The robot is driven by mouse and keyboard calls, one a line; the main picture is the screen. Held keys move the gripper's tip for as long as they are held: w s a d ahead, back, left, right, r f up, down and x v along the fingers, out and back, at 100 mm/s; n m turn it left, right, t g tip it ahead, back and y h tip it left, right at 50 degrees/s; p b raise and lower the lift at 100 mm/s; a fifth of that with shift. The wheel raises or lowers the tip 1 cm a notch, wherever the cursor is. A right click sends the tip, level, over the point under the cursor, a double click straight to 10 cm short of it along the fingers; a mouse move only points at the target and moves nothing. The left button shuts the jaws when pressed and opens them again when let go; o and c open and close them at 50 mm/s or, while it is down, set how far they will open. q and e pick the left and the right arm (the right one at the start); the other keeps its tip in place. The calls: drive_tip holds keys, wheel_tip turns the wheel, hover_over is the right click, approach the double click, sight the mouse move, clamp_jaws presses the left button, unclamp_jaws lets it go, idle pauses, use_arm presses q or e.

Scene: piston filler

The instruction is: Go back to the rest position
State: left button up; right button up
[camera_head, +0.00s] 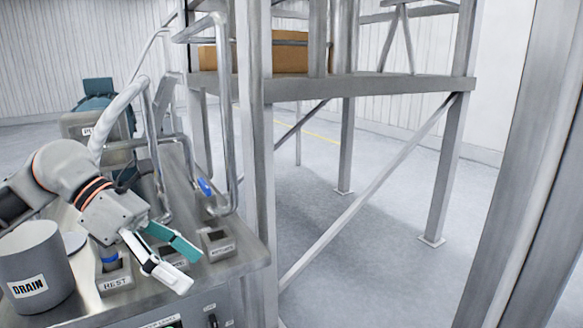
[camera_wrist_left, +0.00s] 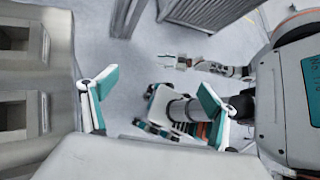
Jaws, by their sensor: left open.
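My left gripper (camera_head: 187,264) is open and empty, above the front of the metal bench. Its white and teal fingers are spread near the REST holder (camera_head: 114,284), which has something blue in it. In the left wrist view the gripper's fingers (camera_wrist_left: 151,106) stand wide apart with nothing between them. The wrist view also shows my other arm, with what looks like my right gripper (camera_wrist_left: 182,62) at its end, too small to tell its state.
A grey DRAIN container (camera_head: 36,262) stands at the left of the bench (camera_head: 240,258). More labelled square holders (camera_head: 217,240) and a blue-tipped part (camera_head: 205,187) are by the left gripper. Bent steel pipes and a metal frame (camera_head: 255,150) rise close behind.

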use_arm(q)
drive_tip(key=d+f+n+h, duration=0.2)
drive_tip(key=d+n+h, duration=0.4)
drive_tip(key=d+h, duration=0.45)
drive_tip(key=w+d+f+n+t+h, duration=0.1)
drive_tip(key=w+f+n+t, duration=0.2)
drive_tip(key=n+t, duration=0.6)
drive_tip(key=s+a+f+n+t+y, duration=0.1)
drive_tip(key=a+f+n+t+y, duration=0.45)
drive_tip(key=f+n, duration=0.75)
drive_tip(key=a+f+n+t+y, duration=0.3)
drive_tip(key=a+f+n+y, duration=0.3)
drive_tip(key=f+n+y, duration=0.65)
drive_tip(key=s+a+f+n+g, duration=0.2)
drive_tip(key=s+f+g, duration=0.1)
drive_tip(key=s+f, duration=0.5)
drive_tip(key=s+a+f+n+g+y, duration=0.1)
drive_tip(key=s+a+f+n+g, duration=0.1)
drive_tip(key=s+f, duration=0.6)
wheel_tip(320, 180, down, 4)
drive_tip(key=shift+a+r+n+g, duration=0.25)
drive_tip(key=shift+a+n+g, duration=0.1)
drive_tip(key=shift+n+g, duration=0.25)
